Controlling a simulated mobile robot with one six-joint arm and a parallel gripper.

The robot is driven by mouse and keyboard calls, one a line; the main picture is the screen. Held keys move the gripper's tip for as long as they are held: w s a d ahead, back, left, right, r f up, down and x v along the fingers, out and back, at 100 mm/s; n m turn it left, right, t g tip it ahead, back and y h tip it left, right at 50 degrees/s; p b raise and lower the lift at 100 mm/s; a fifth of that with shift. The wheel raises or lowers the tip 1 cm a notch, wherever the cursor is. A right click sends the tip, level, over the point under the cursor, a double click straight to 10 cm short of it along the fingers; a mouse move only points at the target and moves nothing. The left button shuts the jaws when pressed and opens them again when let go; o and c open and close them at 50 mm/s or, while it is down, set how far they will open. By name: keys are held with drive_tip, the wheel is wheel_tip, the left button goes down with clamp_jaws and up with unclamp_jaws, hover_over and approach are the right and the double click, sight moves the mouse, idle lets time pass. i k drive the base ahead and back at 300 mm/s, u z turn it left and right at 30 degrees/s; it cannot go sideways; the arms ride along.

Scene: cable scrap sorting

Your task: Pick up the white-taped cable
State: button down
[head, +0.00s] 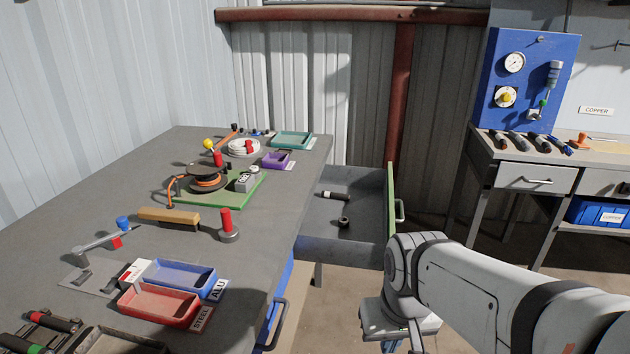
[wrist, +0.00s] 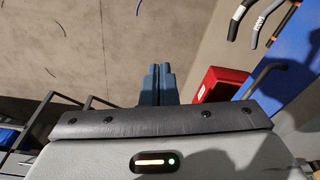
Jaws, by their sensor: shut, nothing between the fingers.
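No cable with clear white tape can be made out for certain. A short black piece with a pale band (head: 335,195) lies in the open drawer (head: 355,228) in the head view and may be it. Several dark pieces (head: 515,140) lie on the right bench, too small to read their bands. My gripper (wrist: 157,84) shows in the wrist view, its blue fingers together and empty, above the concrete floor. It is apart from anything graspable.
The grey bench (head: 160,190) holds a blue tray (head: 178,275), a red tray (head: 158,308), a cable reel (head: 208,180) and a white coil (head: 243,147). A small black ring (head: 343,222) is in the drawer. In the wrist view a red box (wrist: 220,82) is close right of the fingers.

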sight(344, 197)
drive_tip(key=u, duration=0.05)
drive_tip(key=k, duration=0.5)
drive_tip(key=z, duration=2.2)
drive_tip(key=i, duration=1.4)
drive_tip(key=u, duration=3)
drive_tip(key=i, duration=0.7)
drive_tip(key=z, duration=0.25)
